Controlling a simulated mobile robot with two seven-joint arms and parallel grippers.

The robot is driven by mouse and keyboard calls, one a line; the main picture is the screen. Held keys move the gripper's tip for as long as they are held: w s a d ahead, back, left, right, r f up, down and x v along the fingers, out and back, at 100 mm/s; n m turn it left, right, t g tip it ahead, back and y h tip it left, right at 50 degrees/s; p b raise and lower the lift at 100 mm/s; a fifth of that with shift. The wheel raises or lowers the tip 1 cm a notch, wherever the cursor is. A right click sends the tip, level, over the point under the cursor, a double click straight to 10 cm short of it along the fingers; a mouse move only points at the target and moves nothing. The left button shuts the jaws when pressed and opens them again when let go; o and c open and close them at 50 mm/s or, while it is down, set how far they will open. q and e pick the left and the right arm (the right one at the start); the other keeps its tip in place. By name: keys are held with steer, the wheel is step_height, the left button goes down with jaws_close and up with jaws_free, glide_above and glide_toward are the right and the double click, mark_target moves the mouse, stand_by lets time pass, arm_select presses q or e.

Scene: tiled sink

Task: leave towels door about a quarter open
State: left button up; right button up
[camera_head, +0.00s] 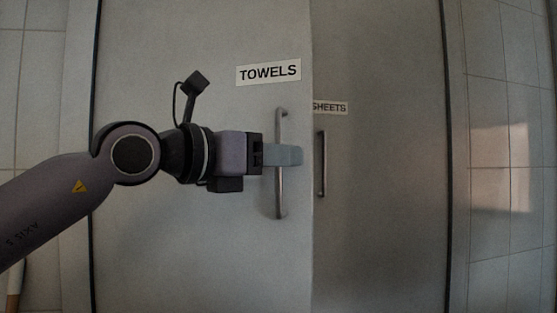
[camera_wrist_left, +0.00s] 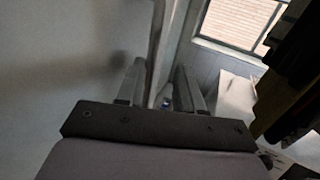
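The towels door (camera_head: 200,250) is a grey panel with a TOWELS label. Its right edge stands in front of the sheets door (camera_head: 390,230) and covers the start of the SHEETS label, so it looks slightly ajar. The towels door has a vertical bar handle (camera_head: 280,200). My left gripper (camera_head: 288,156) is at the middle of this handle and hides part of it. In the left wrist view the two fingers (camera_wrist_left: 160,88) stand apart, with a pale upright bar between them. Whether they press on it is unclear. My right gripper is out of view.
The sheets door has its own bar handle (camera_head: 322,165), just right of my fingertips. Tiled wall (camera_head: 505,130) flanks the doors. The left wrist view shows a window (camera_wrist_left: 238,22) and dark hanging shapes (camera_wrist_left: 290,85) at the right.

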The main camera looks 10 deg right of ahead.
arm_select(q)
steer(key=b+v, duration=0.1)
steer(key=v, duration=0.5)
steer(key=shift+b, duration=0.4)
